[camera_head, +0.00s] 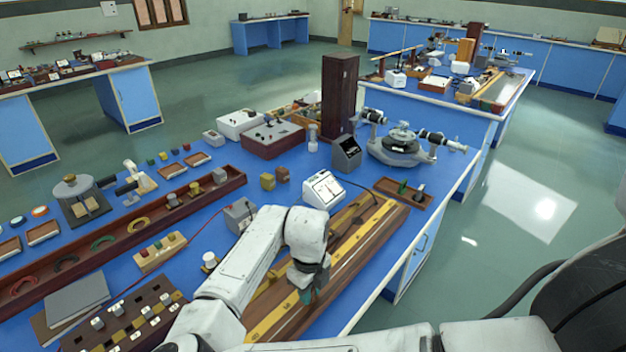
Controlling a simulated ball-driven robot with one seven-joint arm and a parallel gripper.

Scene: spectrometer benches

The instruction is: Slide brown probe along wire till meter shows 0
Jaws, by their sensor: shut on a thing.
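The long wooden wire board (371,229) with yellow scale strips lies along the right part of the near blue bench. My gripper (308,294) points down over the board, left of its middle, with its fingers close to the strip. It is shut on the brown probe, which my fingers and wrist mostly hide. The thin wire is too fine to make out. The white meter (323,188) stands upright behind the board, dial facing me; its reading is too small to tell.
A grey spectrometer (402,147) and a dark box (346,153) stand behind. Left of my arm are a long wooden trough (120,234) and a plug box (122,318). The bench's right edge is near the board.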

